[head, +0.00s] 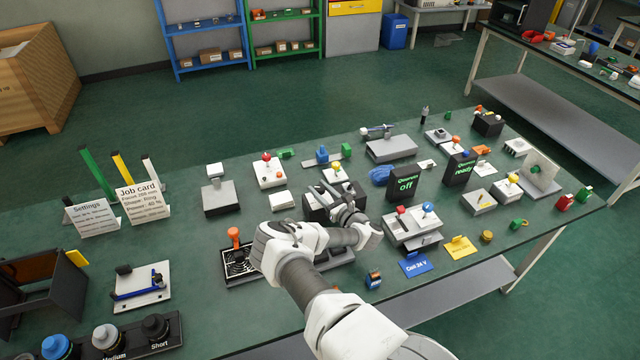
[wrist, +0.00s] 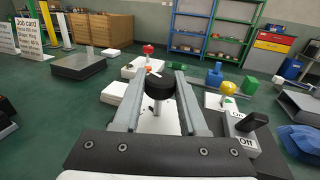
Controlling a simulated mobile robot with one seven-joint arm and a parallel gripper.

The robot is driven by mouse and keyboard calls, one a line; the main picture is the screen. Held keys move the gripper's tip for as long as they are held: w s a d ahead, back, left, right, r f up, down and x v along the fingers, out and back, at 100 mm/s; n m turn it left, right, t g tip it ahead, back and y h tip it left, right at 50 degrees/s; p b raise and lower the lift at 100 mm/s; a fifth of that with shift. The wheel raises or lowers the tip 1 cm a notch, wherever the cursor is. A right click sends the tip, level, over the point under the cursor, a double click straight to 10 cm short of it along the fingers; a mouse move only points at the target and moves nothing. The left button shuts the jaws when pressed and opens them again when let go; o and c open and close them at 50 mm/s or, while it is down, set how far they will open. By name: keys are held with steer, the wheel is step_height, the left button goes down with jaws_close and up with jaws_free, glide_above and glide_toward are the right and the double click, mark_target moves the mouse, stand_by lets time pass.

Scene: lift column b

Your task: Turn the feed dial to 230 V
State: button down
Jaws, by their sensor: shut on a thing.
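My gripper (wrist: 158,100) is shut on a black round knob (wrist: 160,87), which stands between the two fingers in the wrist view. A white plate (wrist: 158,118) shows below the knob. The knob looks like the feed dial, but its setting and any 230 V mark cannot be read. In the head view my gripper (head: 350,210) is over the middle of the bench, and my wrist hides the knob there. A black box (head: 316,205) shows beside it.
A switch marked On and Off, with a black lever (wrist: 250,122), stands close on the right in the wrist view. A grey box with red and blue knobs (head: 412,228) is right of my gripper. A black grille (head: 238,262) with an orange knob is left. The bench is crowded.

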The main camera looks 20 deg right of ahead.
steer(key=n+y, duration=0.1)
steer(key=n+g+y+b, duration=0.1)
steer(key=y, duration=0.1)
steer(key=n+g+y+b, duration=0.1)
steer(key=shift+f+y, duration=0.25)
steer(key=shift+y, duration=0.15)
steer(key=shift+r+n+g+y+b, duration=0.1)
steer(key=shift+n+g+y+b, duration=0.8)
steer(key=shift+n+y, duration=0.1)
steer(key=shift+r+n+g+y+b, duration=0.1)
steer(key=shift+n+g+y+b, duration=0.2)
steer(key=shift+y+b, duration=0.1)
steer(key=shift+r, duration=0.15)
steer(key=shift+c, duration=2.2)
jaws_free()
